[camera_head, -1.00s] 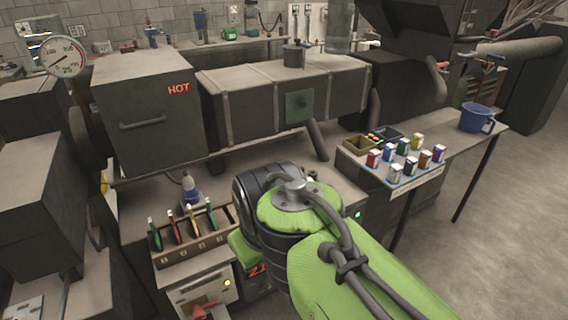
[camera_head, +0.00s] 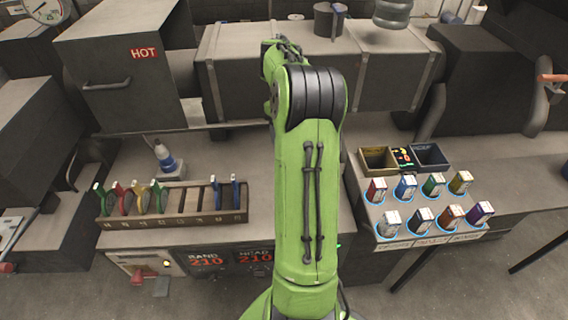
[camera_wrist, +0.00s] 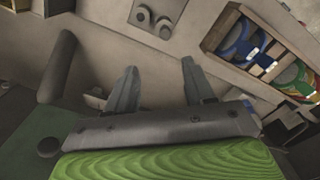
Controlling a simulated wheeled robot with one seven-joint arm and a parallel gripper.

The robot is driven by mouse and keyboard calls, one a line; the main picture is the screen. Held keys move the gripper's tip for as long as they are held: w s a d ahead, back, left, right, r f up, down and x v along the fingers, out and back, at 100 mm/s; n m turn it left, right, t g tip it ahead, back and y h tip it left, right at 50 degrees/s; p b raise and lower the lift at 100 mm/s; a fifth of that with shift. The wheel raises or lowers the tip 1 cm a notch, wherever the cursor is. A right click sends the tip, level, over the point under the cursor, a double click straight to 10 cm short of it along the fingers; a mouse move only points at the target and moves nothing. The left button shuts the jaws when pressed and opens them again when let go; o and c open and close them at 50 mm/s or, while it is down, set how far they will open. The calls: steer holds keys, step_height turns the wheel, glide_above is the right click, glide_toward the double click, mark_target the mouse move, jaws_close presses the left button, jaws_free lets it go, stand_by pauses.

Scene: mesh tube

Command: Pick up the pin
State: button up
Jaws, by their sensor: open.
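I cannot make out for certain which thing is the pin in either view. My gripper (camera_wrist: 160,78) is open in the wrist view, its two grey fingers apart with no object visible between them. Bench surface shows beyond the fingertips. A small grey block with round knobs or holes (camera_wrist: 158,16) lies beyond them. In the head view my green arm stands upright in the middle and hides my gripper.
A slotted rack (camera_head: 172,224) with coloured tools stands on the bench; it also shows in the wrist view (camera_wrist: 216,35). A blue-and-white bottle (camera_head: 164,156) stands behind it. Several coloured boxes (camera_head: 423,214) and two bins (camera_head: 378,158) are at right. Dark machines line the back.

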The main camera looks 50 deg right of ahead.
steer(key=f, duration=0.1)
steer(key=a+f+b, duration=0.1)
steer(key=f, duration=0.3)
steer(key=shift+w+a+f, duration=0.1)
steer(key=shift+w+a, duration=0.1)
steer(key=shift+a, duration=0.1)
steer(key=f, duration=0.1)
steer(key=f+b, duration=0.1)
steer(key=f, duration=0.1)
steer(key=d+f, duration=0.1)
steer(key=f, duration=0.1)
steer(key=shift+s, duration=0.1)
steer(key=shift+a+f, duration=0.2)
steer(key=shift+f, duration=0.15)
step_height(320, 180, down, 5)
steer(key=shift+r+b, duration=0.1)
steer(key=shift+b, duration=0.5)
steer(key=shift+a+r, duration=0.1)
jaws_close()
